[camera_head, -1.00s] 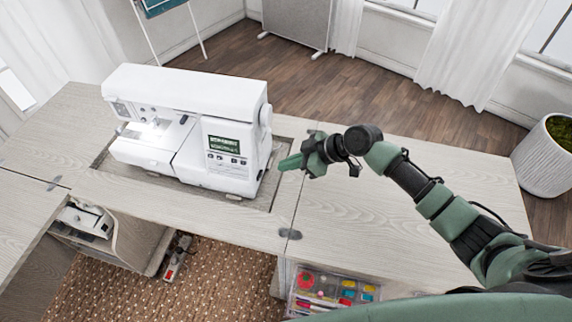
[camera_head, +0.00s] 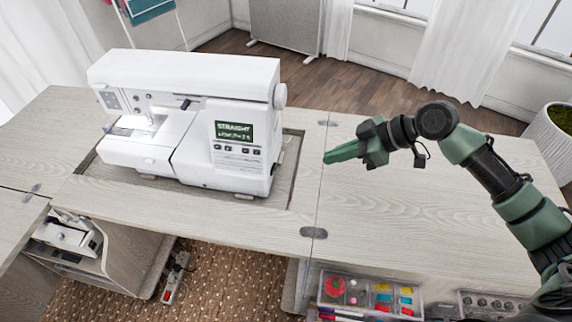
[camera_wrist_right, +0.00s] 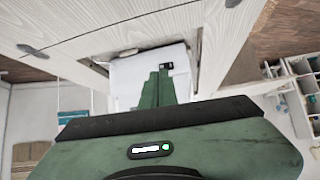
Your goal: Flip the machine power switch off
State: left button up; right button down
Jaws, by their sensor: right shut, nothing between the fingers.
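The white sewing machine (camera_head: 190,120) stands in the recess of the cabinet top, with its screen (camera_head: 234,131) lit green and its needle lamp glowing. My right gripper (camera_head: 328,157) is shut and empty, to the right of the machine and apart from its right end, fingers pointing left at it. In the right wrist view, the green fingers (camera_wrist_right: 159,74) point at the machine's white side (camera_wrist_right: 130,72). A small dark patch (camera_wrist_right: 167,65), perhaps the power switch, shows just beside the fingertips; its position cannot be told. My left gripper is out of view.
The cabinet top (camera_head: 400,215) is bare right of the machine. An open tray of coloured sewing supplies (camera_head: 368,293) sits below the front edge. A second white machine (camera_head: 70,235) is on a lower shelf at left. A power strip (camera_head: 176,277) lies on the carpet.

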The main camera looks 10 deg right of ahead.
aim_at(274, 169)
jog(key=p+x, duration=0.1)
jog(key=x, duration=0.8)
jog(key=shift+w+a+f, duration=0.2)
jog(key=shift+a, duration=0.15)
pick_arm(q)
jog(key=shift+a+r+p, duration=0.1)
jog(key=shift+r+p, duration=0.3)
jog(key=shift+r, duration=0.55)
pick_arm(e)
jog(key=shift+w+a+f, duration=0.1)
jog(key=shift+w+a, duration=0.4)
jog(key=shift+a, duration=0.35)
jog(key=shift+w+a+f, duration=0.1)
jog(key=shift+w+a, duration=0.4)
jog(key=shift+a, duration=0.4)
